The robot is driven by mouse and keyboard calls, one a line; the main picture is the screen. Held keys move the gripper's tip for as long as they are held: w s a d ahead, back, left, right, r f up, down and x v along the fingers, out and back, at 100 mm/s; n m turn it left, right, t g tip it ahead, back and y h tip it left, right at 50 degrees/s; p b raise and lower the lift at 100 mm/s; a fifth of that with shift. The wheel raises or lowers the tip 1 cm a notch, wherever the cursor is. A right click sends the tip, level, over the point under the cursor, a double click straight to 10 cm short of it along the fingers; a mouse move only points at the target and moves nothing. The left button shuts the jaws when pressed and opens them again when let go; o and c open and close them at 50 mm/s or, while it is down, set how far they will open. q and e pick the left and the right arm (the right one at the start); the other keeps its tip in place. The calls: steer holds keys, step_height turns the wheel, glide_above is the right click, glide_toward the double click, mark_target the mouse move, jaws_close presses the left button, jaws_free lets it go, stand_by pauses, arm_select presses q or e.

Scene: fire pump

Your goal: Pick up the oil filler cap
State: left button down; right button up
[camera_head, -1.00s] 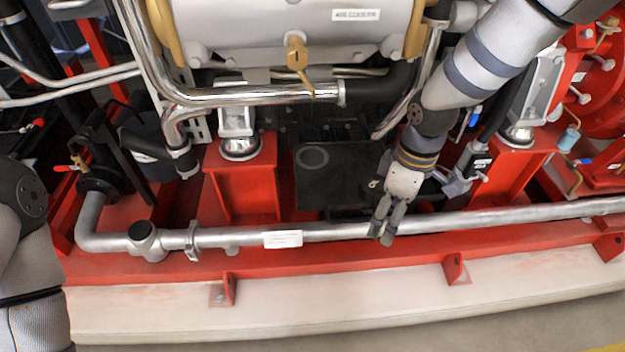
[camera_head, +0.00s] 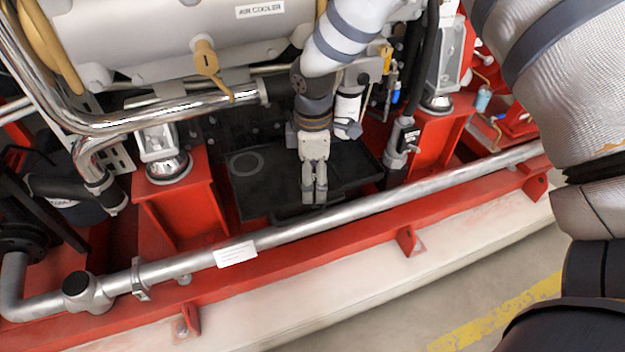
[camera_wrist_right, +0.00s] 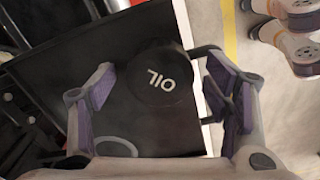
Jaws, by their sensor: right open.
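The oil filler cap (camera_wrist_right: 160,76) is a round black cap with white "OIL" lettering, seen in the right wrist view. It lies between the spread fingers of my right gripper (camera_wrist_right: 170,92), towards their tips, with room on both sides. In the head view my right gripper (camera_head: 314,192) points down in front of a flat black panel (camera_head: 262,195), just behind the silver pipe. The cap cannot be made out there. My right gripper is open and empty. My left gripper is not in view.
The long silver pipe (camera_head: 345,216) runs along the red frame (camera_head: 350,255). Red pedestals (camera_head: 178,208) stand either side of the panel. The large air cooler cylinder (camera_head: 190,35), a chrome pipe (camera_head: 190,108) and a yellow-handled valve (camera_head: 207,58) are above. Pale floor is clear in front.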

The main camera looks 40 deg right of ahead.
steer(key=shift+r, duration=0.1)
steer(key=shift+c, duration=0.6)
steer(key=c, duration=1.1)
